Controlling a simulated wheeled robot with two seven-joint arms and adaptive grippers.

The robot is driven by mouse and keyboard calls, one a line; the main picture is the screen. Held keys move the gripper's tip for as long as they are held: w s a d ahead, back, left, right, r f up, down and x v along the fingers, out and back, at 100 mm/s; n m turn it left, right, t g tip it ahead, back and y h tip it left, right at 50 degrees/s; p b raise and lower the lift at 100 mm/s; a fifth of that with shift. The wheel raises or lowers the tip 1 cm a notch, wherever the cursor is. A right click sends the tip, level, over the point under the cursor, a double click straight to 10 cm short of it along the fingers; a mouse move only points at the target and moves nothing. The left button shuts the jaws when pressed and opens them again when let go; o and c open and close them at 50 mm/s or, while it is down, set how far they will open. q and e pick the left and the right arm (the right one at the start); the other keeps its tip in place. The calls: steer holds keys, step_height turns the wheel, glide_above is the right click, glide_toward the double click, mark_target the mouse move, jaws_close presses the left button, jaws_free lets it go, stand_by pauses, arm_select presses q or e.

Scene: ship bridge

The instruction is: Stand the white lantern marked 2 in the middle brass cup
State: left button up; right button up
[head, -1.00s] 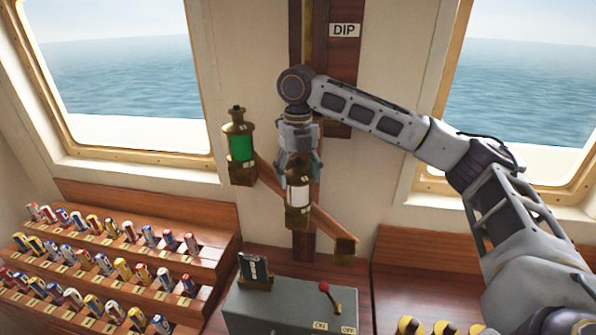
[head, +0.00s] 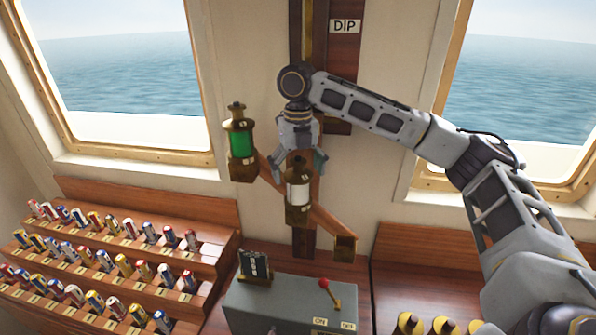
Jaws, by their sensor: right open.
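The white lantern (head: 299,192), with a brass cap, stands upright in the middle brass cup (head: 298,215) on the slanted wooden bar. A green lantern (head: 241,144) stands in the upper left cup (head: 243,172). The lower right cup (head: 345,248) looks empty. My right gripper (head: 297,163) points down just above the white lantern, its fingers open and spread either side of the cap, apart from the lantern as far as I can tell. The number on the white lantern cannot be read. My left gripper is not in view.
A grey box (head: 280,305) with a red-knobbed lever (head: 325,284) and a small dark plate (head: 254,265) sits below the bar. A stepped rack (head: 150,262) of coloured rolls is at left. Brass-topped items (head: 410,323) show at lower right. A DIP sign (head: 345,26) is above.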

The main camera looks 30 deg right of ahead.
steer(key=shift+r, duration=5.95)
